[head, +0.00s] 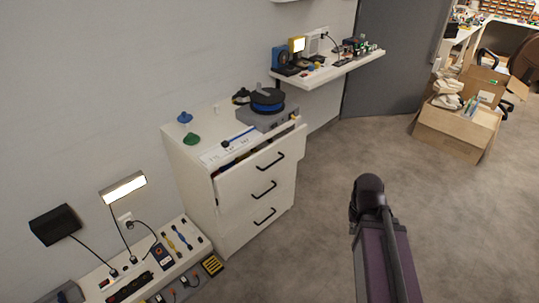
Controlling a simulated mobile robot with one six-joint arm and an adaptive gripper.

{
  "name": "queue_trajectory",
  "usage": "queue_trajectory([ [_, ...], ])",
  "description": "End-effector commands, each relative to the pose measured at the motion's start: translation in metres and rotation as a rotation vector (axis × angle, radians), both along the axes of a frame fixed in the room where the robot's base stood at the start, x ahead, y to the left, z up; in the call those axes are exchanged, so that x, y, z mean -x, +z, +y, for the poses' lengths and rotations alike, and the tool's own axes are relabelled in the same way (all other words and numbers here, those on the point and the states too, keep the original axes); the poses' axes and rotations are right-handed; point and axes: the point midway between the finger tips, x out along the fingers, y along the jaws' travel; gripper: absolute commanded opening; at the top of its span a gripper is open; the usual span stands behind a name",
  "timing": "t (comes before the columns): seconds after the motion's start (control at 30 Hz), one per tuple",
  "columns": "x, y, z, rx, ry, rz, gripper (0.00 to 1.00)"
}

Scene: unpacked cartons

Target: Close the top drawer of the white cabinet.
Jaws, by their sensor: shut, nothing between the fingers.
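The white cabinet (190,185) stands against the wall, left of the middle in the head view. Its top drawer (240,182) is pulled partly out, with its front ahead of the drawers below. The drawer's black handle (271,162) faces right and toward me. Dark and coloured contents show in the narrow gap behind the drawer front. The two lower drawers (242,200) look shut. Part of my arm rises at the lower right, apart from the cabinet. My gripper's fingers do not show.
A blue spool on a grey device (268,118) sits on the cabinet top. A low white bench (205,247) with tools stands at the front left. A wall shelf (345,66) is behind. Cartons (452,135) stand at the right. The floor (330,170) before the cabinet is clear.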

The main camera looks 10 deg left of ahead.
Motion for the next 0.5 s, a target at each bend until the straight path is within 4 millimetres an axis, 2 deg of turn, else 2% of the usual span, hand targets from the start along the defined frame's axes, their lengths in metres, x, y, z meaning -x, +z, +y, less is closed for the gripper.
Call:
queue_trajectory([
  [0.5,-0.0041,-0.0044,0.0038,-0.018,0.001,-0.009,0.00],
])
